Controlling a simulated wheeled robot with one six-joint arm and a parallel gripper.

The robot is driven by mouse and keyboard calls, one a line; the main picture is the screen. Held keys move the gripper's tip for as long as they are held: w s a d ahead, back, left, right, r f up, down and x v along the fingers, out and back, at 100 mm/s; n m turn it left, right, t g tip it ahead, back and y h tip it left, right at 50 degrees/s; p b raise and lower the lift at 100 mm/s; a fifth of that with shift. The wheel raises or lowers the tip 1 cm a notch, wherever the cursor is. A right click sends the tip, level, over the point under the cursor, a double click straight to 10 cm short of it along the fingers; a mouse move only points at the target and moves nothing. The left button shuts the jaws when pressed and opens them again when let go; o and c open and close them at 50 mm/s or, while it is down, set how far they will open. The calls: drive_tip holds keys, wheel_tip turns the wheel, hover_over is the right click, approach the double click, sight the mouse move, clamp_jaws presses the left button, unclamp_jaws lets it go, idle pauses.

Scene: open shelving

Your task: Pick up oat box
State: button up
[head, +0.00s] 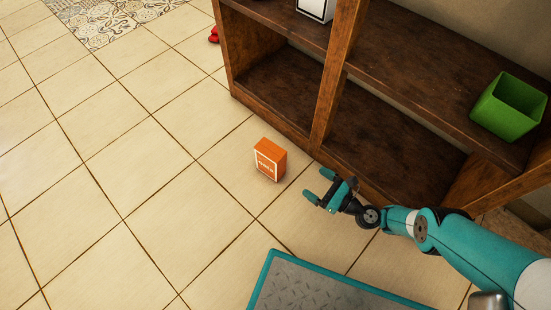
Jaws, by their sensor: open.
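An orange box with a white label (268,160) stands upright on the tiled floor, in front of the shelving's left part. The lettering on it is too small to read surely; it appears to be the oat box. My gripper (318,186) is open and empty, to the right of the box and a little nearer to me. Its fingers point left, and a gap shows between them and the box. Nothing hides the box.
Brown wooden shelving (318,95) stands just behind the box and my gripper. A green bin (508,107) and a white box (317,9) sit on its shelf. A red object (214,35) lies on the floor beyond. The floor to the left is clear.

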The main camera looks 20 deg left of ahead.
drive_tip(key=f, duration=0.1)
drive_tip(key=b, duration=1.2)
approach(274, 152)
drive_tip(key=a+f, duration=0.1)
drive_tip(key=w+a+f, duration=0.1)
drive_tip(key=a, duration=0.1)
drive_tip(key=shift+w+f, duration=0.1)
drive_tip(key=shift+w, duration=0.1)
drive_tip(key=shift+w+a+b, duration=0.1)
drive_tip(key=shift+a+b, duration=0.45)
drive_tip(key=shift+b, duration=0.5)
drive_tip(key=shift+a+r, duration=0.2)
drive_tip(key=shift+r, duration=0.15)
drive_tip(key=b+x, duration=0.4)
drive_tip(key=shift+a+r, duration=0.1)
drive_tip(key=shift+w+a+r, duration=0.1)
drive_tip(key=shift+a+r, duration=0.05)
drive_tip(key=shift+a, duration=0.35)
drive_tip(key=shift+r, duration=0.1)
clamp_jaws()
drive_tip(key=shift+r, duration=0.1)
